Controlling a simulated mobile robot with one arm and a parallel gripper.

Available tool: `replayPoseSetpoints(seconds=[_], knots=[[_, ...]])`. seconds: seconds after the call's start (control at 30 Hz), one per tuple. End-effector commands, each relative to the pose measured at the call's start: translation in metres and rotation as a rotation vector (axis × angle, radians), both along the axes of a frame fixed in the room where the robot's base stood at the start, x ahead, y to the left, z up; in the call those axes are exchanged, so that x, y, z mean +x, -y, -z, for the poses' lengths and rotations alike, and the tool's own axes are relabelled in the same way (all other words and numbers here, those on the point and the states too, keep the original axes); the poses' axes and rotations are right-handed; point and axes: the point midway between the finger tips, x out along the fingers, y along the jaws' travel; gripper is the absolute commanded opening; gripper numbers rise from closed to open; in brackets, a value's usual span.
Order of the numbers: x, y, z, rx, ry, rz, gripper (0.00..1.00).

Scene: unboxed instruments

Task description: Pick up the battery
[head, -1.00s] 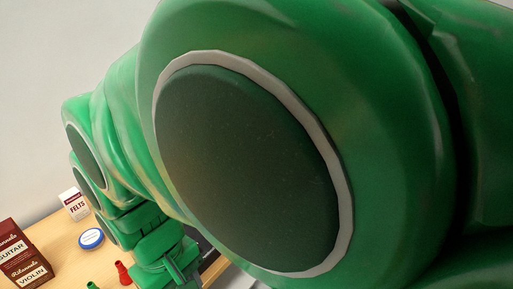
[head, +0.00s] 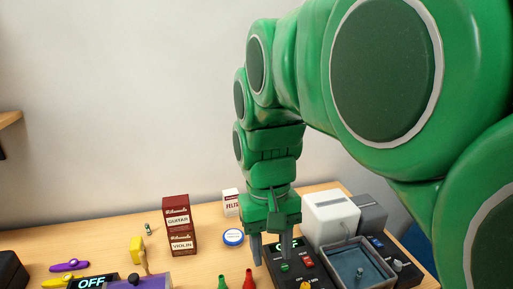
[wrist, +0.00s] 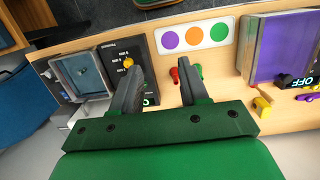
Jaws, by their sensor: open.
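My gripper (head: 272,250) is open and empty, fingers pointing down above the black control box (head: 290,262). In the wrist view my gripper (wrist: 158,75) has its two fingers apart, with bare table and the box's edge between them. No battery can be told for sure. A small upright cylinder (head: 148,229) stands at the back left, behind a yellow block; it is too small to identify. Another small grey piece (head: 360,273) is in the grey open tray (head: 330,262) at the right, also unclear.
Red and brown boxes (head: 180,228), a white felts box (head: 230,203) and a blue-lidded tin (head: 233,237) stand left of my gripper. Green and red cone-like pieces (head: 248,279) are at the front. A white device (head: 330,215) stands behind the tray. Table is bare around the tin.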

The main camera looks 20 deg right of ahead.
Motion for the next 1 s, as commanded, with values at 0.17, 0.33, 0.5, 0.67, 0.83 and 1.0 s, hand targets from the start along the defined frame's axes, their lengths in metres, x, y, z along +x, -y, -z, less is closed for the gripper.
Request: replayPoseSetpoints(seconds=[0.17, 0.33, 0.5, 0.67, 0.83, 1.0], knots=[[0.043, -0.013, -0.015, 0.001, 0.015, -0.008, 0.44], [0.082, -0.026, -0.024, -0.001, 0.024, -0.014, 0.44], [0.121, -0.040, -0.031, -0.005, 0.035, -0.020, 0.44], [0.156, -0.056, -0.034, -0.007, 0.041, -0.027, 0.44], [0.192, -0.075, -0.036, -0.008, 0.052, -0.037, 0.44], [0.227, -0.096, -0.035, -0.008, 0.064, -0.046, 0.44]])
